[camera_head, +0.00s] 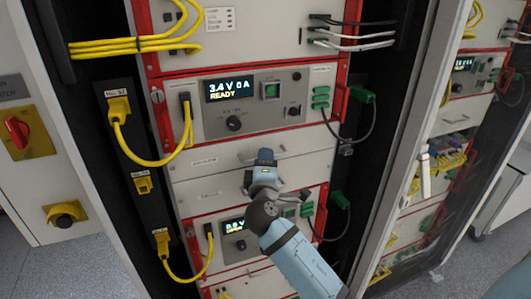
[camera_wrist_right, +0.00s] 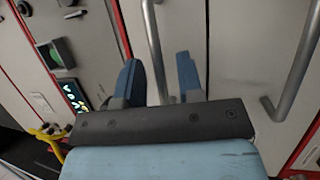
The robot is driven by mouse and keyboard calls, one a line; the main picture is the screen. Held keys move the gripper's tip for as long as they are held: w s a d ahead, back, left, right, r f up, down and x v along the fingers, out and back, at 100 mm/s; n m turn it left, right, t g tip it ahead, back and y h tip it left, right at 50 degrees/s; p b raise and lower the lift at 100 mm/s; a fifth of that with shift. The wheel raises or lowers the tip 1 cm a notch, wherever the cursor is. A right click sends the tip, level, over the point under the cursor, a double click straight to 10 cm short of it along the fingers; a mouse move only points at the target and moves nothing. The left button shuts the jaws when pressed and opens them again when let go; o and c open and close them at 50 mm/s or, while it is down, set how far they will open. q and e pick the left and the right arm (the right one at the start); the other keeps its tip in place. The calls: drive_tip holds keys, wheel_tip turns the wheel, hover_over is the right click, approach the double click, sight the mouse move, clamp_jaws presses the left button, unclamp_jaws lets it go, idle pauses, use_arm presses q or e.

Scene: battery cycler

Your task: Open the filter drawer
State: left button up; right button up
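Two plain light-grey drawer fronts sit between the two cycler units in the rack: an upper one (camera_head: 215,162) and a lower one (camera_head: 215,187). I cannot read which is labelled as the filter drawer. My right gripper (camera_head: 264,158) is in front of them and covers part of both. A gap shows on each side of the bar. My left gripper is out of view.
The upper cycler (camera_head: 250,104) reads "3.4 V 0 A READY". The lower cycler's display (camera_head: 234,226) is partly beside my arm. Yellow cables (camera_head: 155,160) hang on the left and dark cables (camera_head: 355,142) on the right. A frame post (camera_head: 402,150) stands to the right.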

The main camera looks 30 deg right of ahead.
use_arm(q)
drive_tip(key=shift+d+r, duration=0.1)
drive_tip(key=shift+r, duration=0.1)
use_arm(e)
drive_tip(key=shift+w+d+r, duration=0.1)
drive_tip(key=shift+w+d, duration=0.3)
drive_tip(key=shift+w, duration=0.15)
clamp_jaws()
